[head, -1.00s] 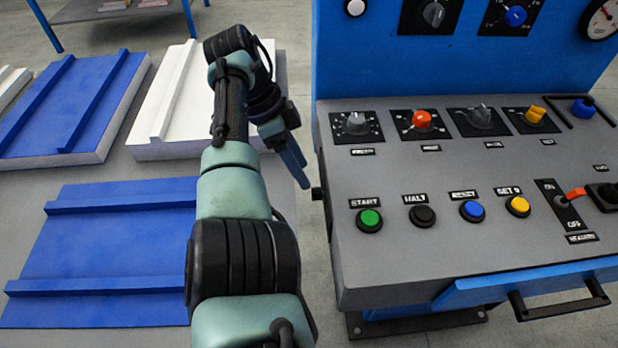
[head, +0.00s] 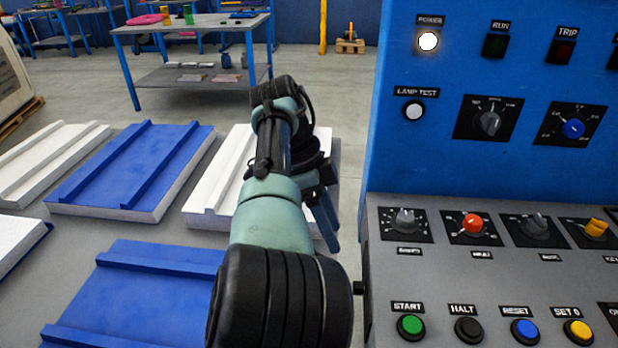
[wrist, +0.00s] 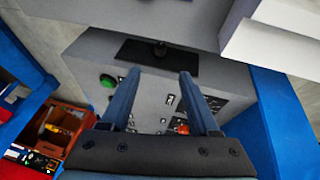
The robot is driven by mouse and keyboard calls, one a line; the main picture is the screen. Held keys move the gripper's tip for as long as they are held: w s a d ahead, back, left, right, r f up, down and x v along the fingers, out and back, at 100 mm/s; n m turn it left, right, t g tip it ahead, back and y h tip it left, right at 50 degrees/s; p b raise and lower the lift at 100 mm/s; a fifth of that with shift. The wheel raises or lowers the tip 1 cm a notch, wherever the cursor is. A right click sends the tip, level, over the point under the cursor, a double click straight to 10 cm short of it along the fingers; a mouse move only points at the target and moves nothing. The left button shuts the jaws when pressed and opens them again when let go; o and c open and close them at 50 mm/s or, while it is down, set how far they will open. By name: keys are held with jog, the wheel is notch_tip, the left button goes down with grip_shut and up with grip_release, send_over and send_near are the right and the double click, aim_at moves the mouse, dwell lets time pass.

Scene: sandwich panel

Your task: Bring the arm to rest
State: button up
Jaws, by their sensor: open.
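My arm reaches forward in the head view, over the gap between the panels on the left and the control console on the right. My gripper (head: 326,215) hangs at its far end, pointing down, left of the console and apart from it. Its fingers partly show there. In the wrist view, the two blue fingers of my gripper (wrist: 170,78) stand apart with nothing between them. The console's grey face (wrist: 150,98) shows behind and between them.
The grey console (head: 375,255) stands close on the right, with a green START button (head: 411,327) and knobs. Blue panels (head: 130,165) and a white panel (head: 215,195) lie low on the left. A blue-legged workbench (head: 190,22) stands farther back on open floor.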

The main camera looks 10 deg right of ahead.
jog(key=w+d+r+n+t, duration=0.3)
jog(key=w+d+t, duration=0.1)
jog(key=w+t, duration=0.4)
jog(key=w+a+r+n+t+h, duration=0.1)
jog(key=w+r+n+t, duration=0.15)
jog(key=r, duration=0.35)
jog(key=w+r+n+t+h, duration=0.1)
jog(key=r+n+t, duration=0.25)
jog(key=r, duration=0.35)
jog(key=s+a+r+n+t+y, duration=0.1)
jog(key=s+a+r+n+t, duration=0.4)
jog(key=s+r, duration=0.45)
jog(key=s+a+r+n+t+y, duration=0.25)
jog(key=s+a+r+t, duration=0.45)
jog(key=r, duration=0.5)
jog(key=s+a+r+n+t+y, duration=0.1)
jog(key=s+r+n+t, duration=0.15)
jog(key=s, duration=0.35)
jog(key=s+a+r+n+t+y, duration=0.2)
jog(key=s+r, duration=0.1)
jog(key=s, duration=0.3)
notch_tip(320, 180, up, 24)
jog(key=p, duration=2.4)
jog(key=shift+w+d+h+p, duration=0.2)
jog(key=shift+w+h+p, duration=0.15)
